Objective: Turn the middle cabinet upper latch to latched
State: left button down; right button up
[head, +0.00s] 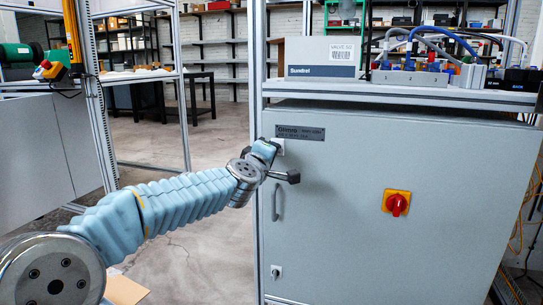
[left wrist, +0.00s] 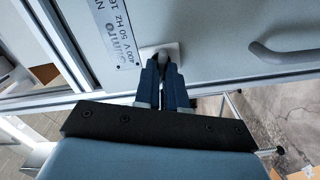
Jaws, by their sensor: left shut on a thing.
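The grey middle cabinet (head: 335,230) fills the right of the head view. Its upper latch (head: 279,146) is a small pale plate at the door's upper left, beside the nameplate. My left gripper (head: 268,150) is at this latch in the head view. In the left wrist view, the dark fingers of my left gripper (left wrist: 163,66) are shut on the knob of the upper latch (left wrist: 163,52). The fingers hide most of the knob, so I cannot tell its angle. My right gripper is in neither view.
A vertical door handle (head: 275,203) lies below the upper latch, with a lower latch (head: 276,271) beneath it. A red rotary switch (head: 397,204) is on the door. A labelled box (head: 322,57) and cabled devices stand above. Open floor is to the left.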

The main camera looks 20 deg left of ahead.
pick_arm(q)
jog(key=shift+f+n+b, duration=0.1)
jog(key=shift+n+b, duration=0.45)
jog(key=shift+n, duration=1.35)
jog(key=c, duration=1.2)
grip_release()
jog(key=s, duration=1.3)
jog(key=shift+s+a, duration=0.25)
jog(key=shift+s, duration=0.15)
